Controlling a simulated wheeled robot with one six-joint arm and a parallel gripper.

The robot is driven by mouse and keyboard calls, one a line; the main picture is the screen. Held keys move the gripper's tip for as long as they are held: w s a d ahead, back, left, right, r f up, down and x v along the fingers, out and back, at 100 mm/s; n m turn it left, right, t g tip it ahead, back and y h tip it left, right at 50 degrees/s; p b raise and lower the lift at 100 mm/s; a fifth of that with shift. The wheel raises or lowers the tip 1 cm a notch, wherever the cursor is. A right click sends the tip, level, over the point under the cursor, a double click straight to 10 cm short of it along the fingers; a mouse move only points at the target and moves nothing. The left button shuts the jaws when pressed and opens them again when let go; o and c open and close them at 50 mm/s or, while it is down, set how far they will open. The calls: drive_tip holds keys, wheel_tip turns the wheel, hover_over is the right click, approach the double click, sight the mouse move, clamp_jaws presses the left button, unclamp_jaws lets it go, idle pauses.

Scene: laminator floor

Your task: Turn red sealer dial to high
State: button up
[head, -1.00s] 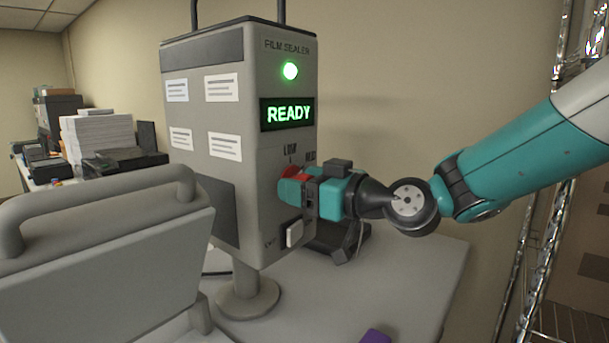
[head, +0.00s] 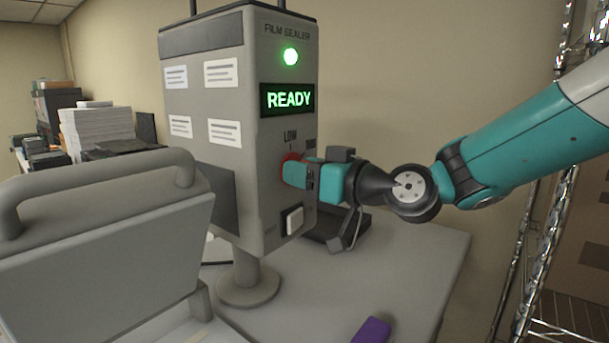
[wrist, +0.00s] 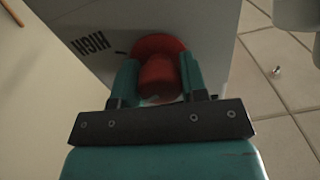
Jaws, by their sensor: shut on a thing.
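The grey film sealer (head: 225,105) stands on a post on the table, with a lit green lamp (head: 290,57) and a green READY display (head: 287,98). Its red dial (head: 291,158) sits below the LOW mark, mostly hidden by my gripper in the head view. My gripper (head: 290,172) is shut on the dial. I cannot tell which mark the dial points to.
A pale push button (head: 292,220) is below the dial on the same face. A grey handled machine part (head: 100,240) fills the lower left. A purple object (head: 372,330) lies at the table's front. A wire rack (head: 535,220) stands at the right.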

drive_tip(key=m+b, duration=0.1)
drive_tip(key=m, duration=0.4)
drive_tip(key=shift+m, duration=0.3)
drive_tip(key=m, duration=0.4)
drive_tip(key=shift+m, duration=0.4)
drive_tip(key=o, duration=0.9)
drive_tip(key=shift+f+b+v, duration=0.15)
drive_tip(key=shift+b+v, duration=1.9)
drive_tip(key=shift+v, duration=2.35)
drive_tip(key=shift+f+b+v, duration=0.15)
drive_tip(key=shift+b+v, duration=1.85)
drive_tip(key=shift+v, duration=2.4)
